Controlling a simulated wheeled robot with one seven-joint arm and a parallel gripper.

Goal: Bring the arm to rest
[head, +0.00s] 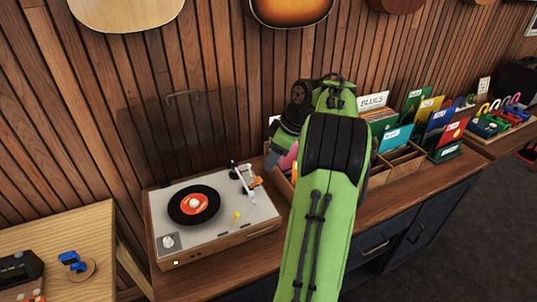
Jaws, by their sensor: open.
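My green and black arm reaches up from the bottom of the head view and bends over the wooden cabinet. My gripper (271,162) is at the arm's far end, to the right of the record player. It is open, and only a grey part of it shows beside the arm. No held thing shows. The gap between its fingers is mostly hidden by the arm links.
A record player (258,218) with a black record (194,203) stands on the cabinet (190,288), its clear lid raised. Record bins (405,163) stand behind and right of my arm. Guitars (290,8) hang on the slatted wall. A light wooden table (75,225) is at left.

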